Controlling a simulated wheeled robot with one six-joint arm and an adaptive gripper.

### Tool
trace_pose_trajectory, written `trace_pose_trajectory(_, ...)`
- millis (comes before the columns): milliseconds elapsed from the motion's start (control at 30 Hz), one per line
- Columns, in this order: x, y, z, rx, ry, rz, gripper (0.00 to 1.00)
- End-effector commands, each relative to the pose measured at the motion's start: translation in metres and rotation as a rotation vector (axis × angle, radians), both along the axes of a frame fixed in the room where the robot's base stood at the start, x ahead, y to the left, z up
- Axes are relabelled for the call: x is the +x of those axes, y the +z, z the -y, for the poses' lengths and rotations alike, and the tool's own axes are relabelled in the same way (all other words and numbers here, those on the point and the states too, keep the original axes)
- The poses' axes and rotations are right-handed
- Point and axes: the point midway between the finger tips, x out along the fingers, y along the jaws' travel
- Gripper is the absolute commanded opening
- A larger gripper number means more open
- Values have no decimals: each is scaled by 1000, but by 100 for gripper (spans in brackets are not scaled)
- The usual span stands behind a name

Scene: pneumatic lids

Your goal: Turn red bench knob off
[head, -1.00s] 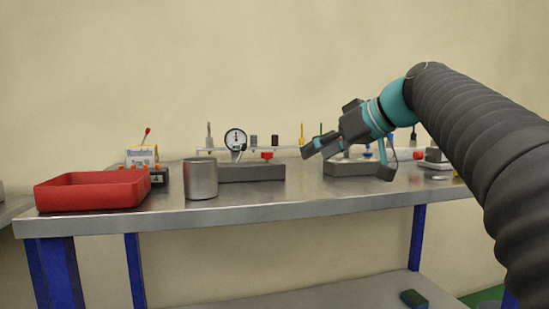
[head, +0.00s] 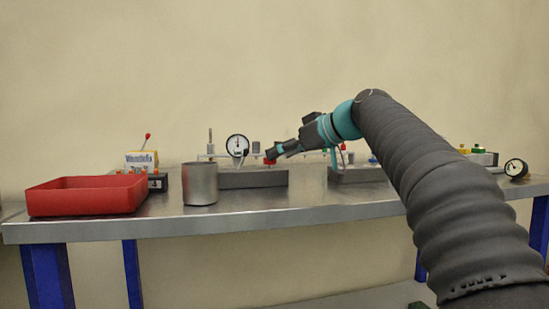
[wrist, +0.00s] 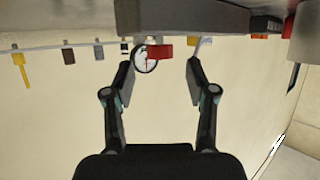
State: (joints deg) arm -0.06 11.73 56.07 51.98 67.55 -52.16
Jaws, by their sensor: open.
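The red knob (head: 269,161) sits at the right end of the dark bench block (head: 245,179), right of the dial gauge. In the head view it is partly hidden by my gripper (head: 272,153), whose fingertips are right at it. In the wrist view, which looks upside down, the red knob (wrist: 159,50) hangs below the dark block (wrist: 180,16). It shows between the two spread fingers of my gripper (wrist: 160,76), a little beyond the tips. My gripper is open and holds nothing. I cannot tell whether the fingers touch the knob.
A dial gauge (head: 237,144) stands close left of the knob. A metal cup (head: 200,184), a red tray (head: 87,194) and a small box with a red lever (head: 141,160) are left on the bench. A second dark block (head: 357,175) stands right, behind my arm.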

Motion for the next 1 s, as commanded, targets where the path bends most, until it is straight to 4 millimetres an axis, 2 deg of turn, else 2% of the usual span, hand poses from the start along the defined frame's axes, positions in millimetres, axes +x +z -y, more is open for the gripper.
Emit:
trace_pose_trajectory(33,4,-4,-7,0,4,-2,57)
trace_pose_trajectory(233,15,-10,-20,0,2,-1,57)
trace_pose_trajectory(600,18,-12,-23,0,0,0,57)
trace_pose_trajectory(667,18,-12,-23,0,0,0,44)
trace_pose_trajectory(833,18,-12,-23,0,0,0,2)
trace_pose_trajectory(1000,18,-12,-23,0,-2,0,0)
